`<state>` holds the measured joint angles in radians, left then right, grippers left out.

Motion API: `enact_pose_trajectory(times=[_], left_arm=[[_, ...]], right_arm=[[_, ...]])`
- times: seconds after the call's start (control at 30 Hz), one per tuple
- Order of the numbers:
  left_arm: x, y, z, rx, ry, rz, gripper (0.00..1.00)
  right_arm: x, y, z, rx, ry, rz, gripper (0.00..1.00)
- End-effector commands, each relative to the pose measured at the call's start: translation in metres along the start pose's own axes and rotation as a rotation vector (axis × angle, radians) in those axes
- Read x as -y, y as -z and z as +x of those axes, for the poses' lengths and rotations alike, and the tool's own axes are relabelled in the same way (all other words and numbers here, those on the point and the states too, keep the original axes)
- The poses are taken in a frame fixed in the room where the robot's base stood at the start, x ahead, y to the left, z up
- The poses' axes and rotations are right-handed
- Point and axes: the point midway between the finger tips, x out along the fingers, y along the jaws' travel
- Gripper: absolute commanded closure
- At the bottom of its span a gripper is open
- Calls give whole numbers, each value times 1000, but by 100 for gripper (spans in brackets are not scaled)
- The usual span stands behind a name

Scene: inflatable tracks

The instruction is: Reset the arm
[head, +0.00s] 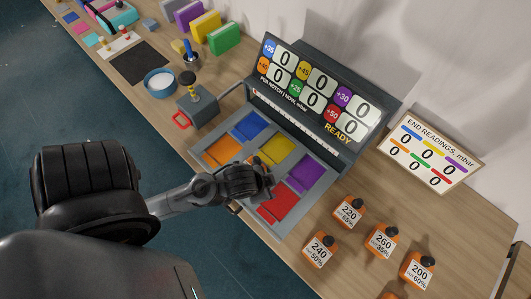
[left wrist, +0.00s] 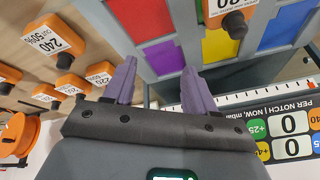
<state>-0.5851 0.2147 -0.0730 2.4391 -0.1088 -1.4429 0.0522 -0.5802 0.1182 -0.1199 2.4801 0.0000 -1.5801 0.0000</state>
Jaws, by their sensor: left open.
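My left gripper (head: 262,180) hangs over the near edge of the grey tray (head: 318,199) of coloured pads in the head view. In the left wrist view its purple fingers (left wrist: 159,66) stand apart with nothing between them. An orange weight (left wrist: 229,9) with a black knob and white label is beyond the right fingertip, by the yellow pad (left wrist: 218,46); the gripper seems to hide it in the head view. Blue (head: 250,125), purple (head: 306,173) and red (head: 279,203) pads show bare. My right gripper is not in view.
Several orange weights, such as one marked 240 (head: 319,250), stand right of the tray. A display panel (head: 310,90) rises behind it, with a readings board (head: 430,153) at the right. A knobbed pump (head: 197,103) and blue bowl (head: 160,83) stand left.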

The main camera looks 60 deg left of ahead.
Motion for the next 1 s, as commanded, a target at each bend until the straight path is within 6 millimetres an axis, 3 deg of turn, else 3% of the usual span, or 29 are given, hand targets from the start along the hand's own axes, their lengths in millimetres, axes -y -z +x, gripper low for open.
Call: enact_pose_trajectory(times=[0.2, 0.63, 0.77, 1.0], left_arm=[[-26, -5, -17, 72, -76, -100, 44], [-26, -4, -23, 79, -81, -106, 44], [-24, 2, -38, 79, -81, -106, 44], [-16, 23, -89, 79, -81, -106, 44]], right_arm=[[-2, 0, 0, 1, -6, -8, 57], [-1, 1, -5, 1, -3, -4, 57], [-1, 6, -20, 2, 0, -1, 57], [-2, 24, -73, 0, 3, 3, 57]])
